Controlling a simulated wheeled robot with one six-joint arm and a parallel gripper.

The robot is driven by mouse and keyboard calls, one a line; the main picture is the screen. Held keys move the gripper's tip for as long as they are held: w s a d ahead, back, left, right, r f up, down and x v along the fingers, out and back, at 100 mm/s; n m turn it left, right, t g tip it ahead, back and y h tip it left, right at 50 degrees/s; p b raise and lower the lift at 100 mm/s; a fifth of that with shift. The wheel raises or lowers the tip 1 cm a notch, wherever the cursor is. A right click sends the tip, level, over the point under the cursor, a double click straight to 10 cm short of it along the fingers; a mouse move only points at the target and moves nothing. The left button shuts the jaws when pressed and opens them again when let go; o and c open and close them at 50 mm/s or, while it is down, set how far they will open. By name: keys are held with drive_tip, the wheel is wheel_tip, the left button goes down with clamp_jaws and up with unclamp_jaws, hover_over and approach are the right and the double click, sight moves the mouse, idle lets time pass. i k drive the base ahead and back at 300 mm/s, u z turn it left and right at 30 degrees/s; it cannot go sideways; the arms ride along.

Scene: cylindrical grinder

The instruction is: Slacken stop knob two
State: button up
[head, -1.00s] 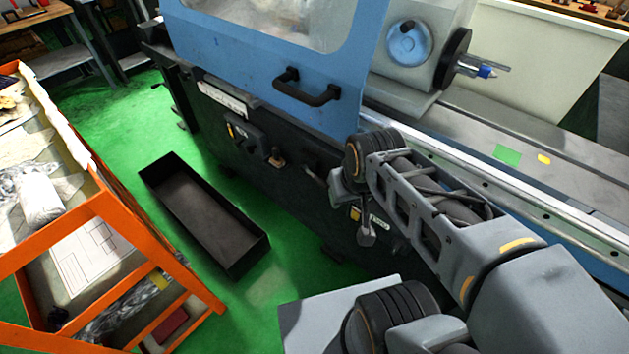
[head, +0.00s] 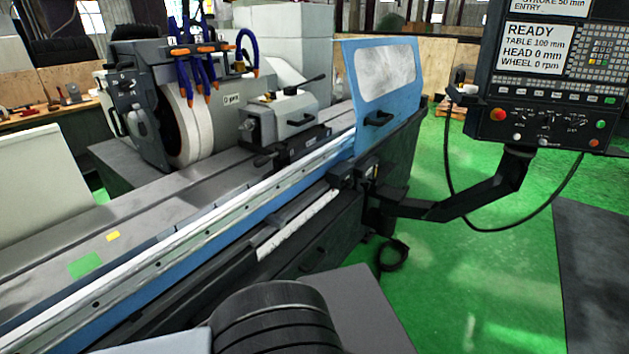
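The cylindrical grinder (head: 165,235) runs from the lower left to the upper middle of the head view. Small dark fittings (head: 352,172) sit on its front near the far end of the rail. I cannot tell whether any of them is a stop knob, and no part is readable as stop knob two. My gripper is outside the head view. A dark rounded part of my own body fills the bottom middle.
A control panel (head: 545,90) reading READY, table 100 mm and wheel 0 rpm hangs at the right on a dark arm (head: 480,195). A blue guard door (head: 385,75) stands at the far end.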

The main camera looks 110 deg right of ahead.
sight(349, 183)
drive_tip(key=z, duration=3.75)
drive_tip(key=k, duration=0.3)
drive_tip(key=z, duration=1.15)
drive_tip(key=i, duration=0.8)
drive_tip(key=u, duration=0.55)
drive_tip(key=i, duration=0.9)
drive_tip(key=u, duration=0.8)
